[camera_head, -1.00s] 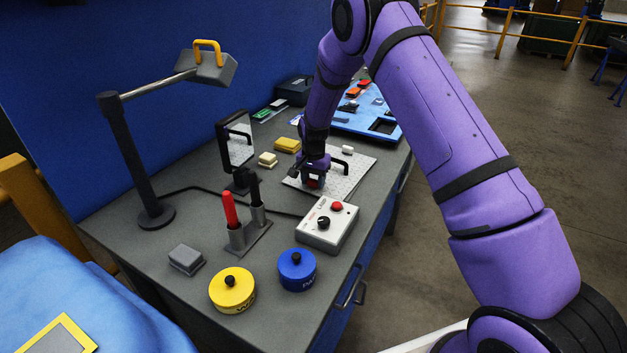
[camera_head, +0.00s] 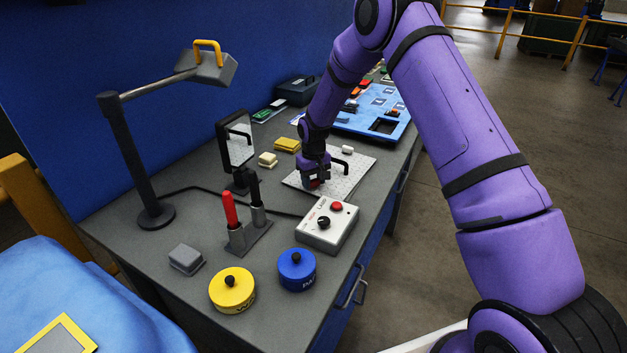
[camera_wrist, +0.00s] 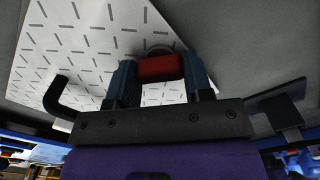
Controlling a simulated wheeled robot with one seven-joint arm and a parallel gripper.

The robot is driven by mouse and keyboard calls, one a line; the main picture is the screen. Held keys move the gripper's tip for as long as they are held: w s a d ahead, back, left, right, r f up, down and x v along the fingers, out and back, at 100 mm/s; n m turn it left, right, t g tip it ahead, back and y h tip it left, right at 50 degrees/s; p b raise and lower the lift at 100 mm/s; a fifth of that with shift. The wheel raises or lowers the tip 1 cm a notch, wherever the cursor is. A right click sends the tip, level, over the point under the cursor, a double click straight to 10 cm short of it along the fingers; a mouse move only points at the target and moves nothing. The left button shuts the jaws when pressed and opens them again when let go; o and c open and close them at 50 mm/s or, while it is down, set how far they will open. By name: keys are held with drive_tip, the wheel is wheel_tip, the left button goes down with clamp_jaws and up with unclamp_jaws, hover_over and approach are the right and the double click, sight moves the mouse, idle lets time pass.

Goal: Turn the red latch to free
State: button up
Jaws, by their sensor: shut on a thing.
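The red latch (camera_wrist: 160,68) is a small red block between my fingertips in the wrist view. It sits by a dark round part at the edge of a white plate with grey dashes (camera_wrist: 90,35). My gripper (camera_wrist: 158,72) is shut on the latch, one finger on each side. In the head view my gripper (camera_head: 314,181) is low over the white plate (camera_head: 352,172), and only a bit of red shows below it. The latch's pivot and any markings are mostly hidden.
A black handle (camera_wrist: 62,97) rises from the plate. In front stand a grey box with a black knob and red button (camera_head: 328,224), a holder with red and black handles (camera_head: 247,236), and yellow (camera_head: 232,292) and blue (camera_head: 297,272) round weights. A blue tray (camera_head: 350,122) lies behind.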

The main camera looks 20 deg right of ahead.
sight(314, 180)
drive_tip(key=n, duration=0.5)
drive_tip(key=shift+n, duration=0.3)
idle(0.4)
drive_tip(key=o, duration=0.9)
drive_tip(key=shift+r, duration=0.1)
wheel_tip(314, 180, up, 11)
drive_tip(key=shift+f, duration=0.2)
